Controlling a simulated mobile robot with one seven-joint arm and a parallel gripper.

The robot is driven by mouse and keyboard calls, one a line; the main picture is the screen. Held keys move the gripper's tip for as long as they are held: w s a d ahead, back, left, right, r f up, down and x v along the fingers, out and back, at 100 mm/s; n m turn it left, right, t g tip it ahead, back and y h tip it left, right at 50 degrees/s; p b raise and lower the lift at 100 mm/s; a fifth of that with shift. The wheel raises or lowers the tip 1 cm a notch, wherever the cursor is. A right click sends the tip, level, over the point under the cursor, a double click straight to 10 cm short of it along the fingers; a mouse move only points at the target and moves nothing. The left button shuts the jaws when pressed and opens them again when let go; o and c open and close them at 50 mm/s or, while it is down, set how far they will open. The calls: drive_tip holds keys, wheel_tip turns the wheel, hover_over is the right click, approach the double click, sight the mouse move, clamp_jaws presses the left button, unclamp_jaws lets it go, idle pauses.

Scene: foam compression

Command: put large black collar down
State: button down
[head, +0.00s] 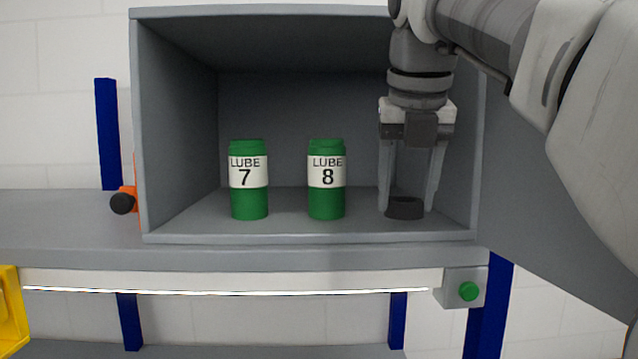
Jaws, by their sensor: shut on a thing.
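The large black collar (405,208) is a short dark ring at the right side of the grey box's floor. My gripper (406,200) points straight down with its two fingers around the collar, shut on it. The collar looks level and at or very near the box floor; I cannot tell whether it touches. The open-fronted grey box (305,238) stands on a grey shelf (70,225).
Two green cans, LUBE 7 (249,200) and LUBE 8 (326,203), stand in the box left of my gripper. The box's right wall is close to my gripper. A yellow bin (10,310) is at lower left.

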sight(399, 222)
drive_tip(key=shift+w+r, duration=0.1)
drive_tip(key=shift+w, duration=0.5)
drive_tip(key=w, duration=0.1)
drive_tip(key=w+p, duration=0.2)
drive_tip(key=shift+w+d, duration=0.1)
drive_tip(key=shift+d, duration=0.15)
drive_tip(key=shift+f, duration=0.85)
drive_tip(key=shift+f+b, duration=0.15)
drive_tip(key=shift+b, duration=0.15)
drive_tip(key=shift+c, duration=1)
unclamp_jaws()
